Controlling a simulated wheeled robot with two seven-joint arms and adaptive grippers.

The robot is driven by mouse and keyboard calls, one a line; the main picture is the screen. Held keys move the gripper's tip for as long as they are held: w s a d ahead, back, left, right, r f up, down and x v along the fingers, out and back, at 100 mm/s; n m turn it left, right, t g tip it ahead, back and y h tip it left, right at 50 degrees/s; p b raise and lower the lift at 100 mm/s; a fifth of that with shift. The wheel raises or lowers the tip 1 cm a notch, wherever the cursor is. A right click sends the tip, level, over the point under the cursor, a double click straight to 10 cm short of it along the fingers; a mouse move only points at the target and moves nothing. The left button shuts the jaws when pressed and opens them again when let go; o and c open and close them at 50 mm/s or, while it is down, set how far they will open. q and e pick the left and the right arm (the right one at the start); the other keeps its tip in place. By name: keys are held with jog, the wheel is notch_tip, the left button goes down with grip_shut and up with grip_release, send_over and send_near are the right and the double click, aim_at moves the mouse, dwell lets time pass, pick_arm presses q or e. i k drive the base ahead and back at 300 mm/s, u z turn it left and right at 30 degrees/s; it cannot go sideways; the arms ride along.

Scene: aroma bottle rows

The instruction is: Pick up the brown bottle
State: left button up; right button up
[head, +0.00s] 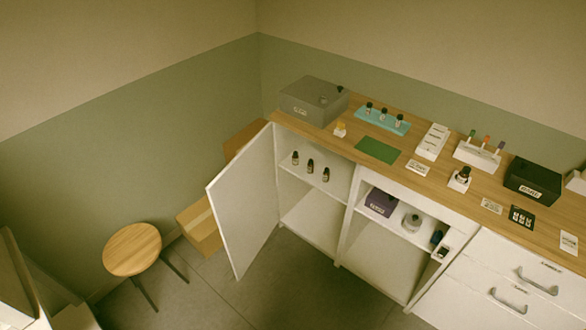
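No bottle can be singled out as the brown one; the small bottles all look dark at this size. A row of three dark bottles with pale labels stands upright on the upper shelf of the open cabinet: a left bottle (295,158), a middle bottle (310,166) and a right bottle (326,174). Another row of three dark bottles (384,115) stands on a teal tray (362,119) on the counter. A single dark bottle (463,174) sits in a white holder on the counter. Neither of my grippers is in view.
The white cabinet door (242,205) stands open to the left. A round wooden stool (132,249) and a cardboard box (200,226) are on the floor. A grey box (313,99), green mat (377,151) and black box (533,181) lie on the wooden counter. Floor before the cabinets is clear.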

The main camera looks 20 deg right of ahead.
aim_at(326, 173)
jog(key=u, duration=0.25)
jog(key=i, duration=0.75)
jog(key=z, duration=0.75)
jog(key=i, duration=0.75)
jog(key=z, duration=0.75)
